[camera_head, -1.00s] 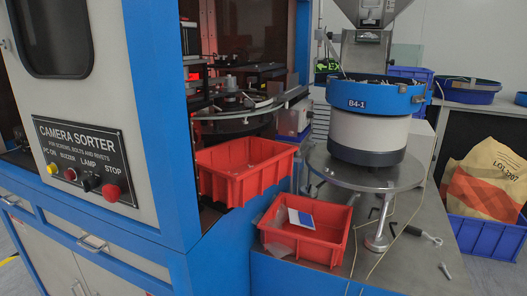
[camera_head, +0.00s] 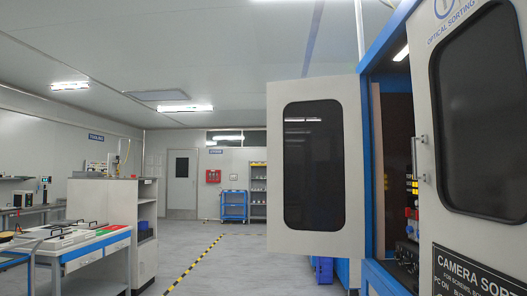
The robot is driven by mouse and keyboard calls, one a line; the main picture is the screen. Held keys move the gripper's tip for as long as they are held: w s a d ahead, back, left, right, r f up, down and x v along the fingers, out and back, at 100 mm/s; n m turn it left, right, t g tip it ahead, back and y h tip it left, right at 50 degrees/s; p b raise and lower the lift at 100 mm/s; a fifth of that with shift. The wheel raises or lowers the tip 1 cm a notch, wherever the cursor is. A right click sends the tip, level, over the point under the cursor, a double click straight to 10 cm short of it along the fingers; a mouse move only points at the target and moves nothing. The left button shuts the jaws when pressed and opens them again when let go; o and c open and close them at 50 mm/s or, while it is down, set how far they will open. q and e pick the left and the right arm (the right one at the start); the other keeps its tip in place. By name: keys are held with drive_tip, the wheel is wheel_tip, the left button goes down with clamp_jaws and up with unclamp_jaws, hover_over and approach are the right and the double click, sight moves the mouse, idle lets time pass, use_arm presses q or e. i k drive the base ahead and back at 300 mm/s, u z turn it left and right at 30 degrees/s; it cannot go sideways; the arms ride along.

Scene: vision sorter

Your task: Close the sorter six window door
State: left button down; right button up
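The sorter (camera_head: 395,32) stands at the right, a blue-framed cabinet with white panels. A white door with a dark rounded window (camera_head: 275,170) stands swung open from the cabinet's left side, out to the left. The cabinet opening beside it shows a dark interior with small parts and a lit lamp. Another white panel with a dark window (camera_head: 485,110) covers the cabinet front at the far right, with a vertical metal handle (camera_head: 421,158) at its left edge. The camera sorter label plate (camera_head: 475,272) is cut off at the lower right. Neither of my grippers is in view.
A workbench (camera_head: 75,252) with a white cabinet (camera_head: 112,215) stands at the left. A blue cart (camera_head: 234,205) and a shelf stand at the back wall near a grey door (camera_head: 182,180). The floor between, with a yellow-black line (camera_head: 195,262), is clear.

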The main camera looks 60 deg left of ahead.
sight(315, 193)
drive_tip(key=u, duration=2.15)
drive_tip(key=i, duration=6.35)
drive_tip(key=z, duration=4.55)
drive_tip(key=i, duration=0.95)
drive_tip(key=u, duration=0.1)
